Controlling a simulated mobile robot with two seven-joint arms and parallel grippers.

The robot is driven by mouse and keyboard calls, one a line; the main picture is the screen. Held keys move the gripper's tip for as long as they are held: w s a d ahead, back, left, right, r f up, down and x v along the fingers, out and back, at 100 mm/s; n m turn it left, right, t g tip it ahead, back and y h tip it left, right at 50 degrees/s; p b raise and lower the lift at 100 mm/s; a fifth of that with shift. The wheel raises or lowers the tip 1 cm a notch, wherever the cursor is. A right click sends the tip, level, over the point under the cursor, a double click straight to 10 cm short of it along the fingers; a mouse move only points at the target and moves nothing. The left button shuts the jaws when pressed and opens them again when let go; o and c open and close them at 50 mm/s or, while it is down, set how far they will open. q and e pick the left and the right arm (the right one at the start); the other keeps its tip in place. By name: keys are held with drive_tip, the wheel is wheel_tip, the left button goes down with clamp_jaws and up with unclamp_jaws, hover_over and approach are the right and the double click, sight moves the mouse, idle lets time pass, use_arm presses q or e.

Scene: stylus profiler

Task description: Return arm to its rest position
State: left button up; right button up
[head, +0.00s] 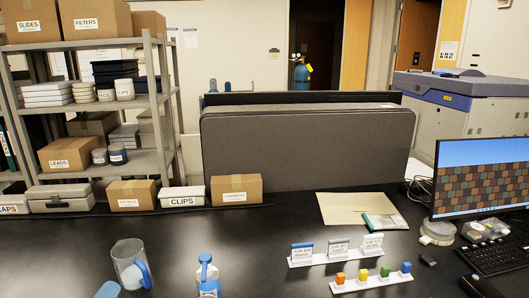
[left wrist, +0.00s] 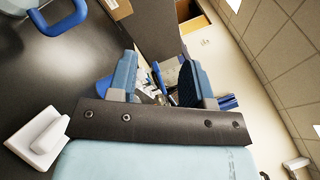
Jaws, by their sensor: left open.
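My left gripper (left wrist: 158,75) shows in the left wrist view. Its two blue fingers stand apart with nothing held between them. The light blue wrist housing (left wrist: 155,160) and a dark crossbar fill the bottom of that view. In the head view I cannot make out the fingers clearly; only a small blue rounded piece shows at the bottom edge. My right gripper is in neither view.
A clear jug (head: 128,262) with a blue handle and a blue-topped bottle (head: 207,278) stand at the front of the black bench (head: 255,250). Labelled boxes, a shelf (head: 160,100), a grey panel (head: 300,150) and a monitor (head: 485,175) stand around it. The bench middle is clear.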

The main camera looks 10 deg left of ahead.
use_arm(q)
drive_tip(key=s+f+n+g+y, duration=0.8)
drive_tip(key=s+n+y, duration=0.15)
drive_tip(key=n, duration=0.95)
drive_tip(key=s+d+f+n+g+h, duration=0.45)
drive_tip(key=s+d+g+h, duration=0.4)
drive_tip(key=s+d, duration=0.45)
drive_tip(key=w+d+f+t+p, duration=0.1)
drive_tip(key=w+d+f+t, duration=0.1)
drive_tip(key=f, duration=0.3)
drive_tip(key=w+d+f+m+t+h+p, duration=0.1)
drive_tip(key=w+d+f+t+p, duration=0.1)
drive_tip(key=f+t, duration=0.3)
drive_tip(key=shift+w+d+f+h, duration=0.3)
drive_tip(key=shift+w+d, duration=0.15)
drive_tip(key=shift+w, duration=0.4)
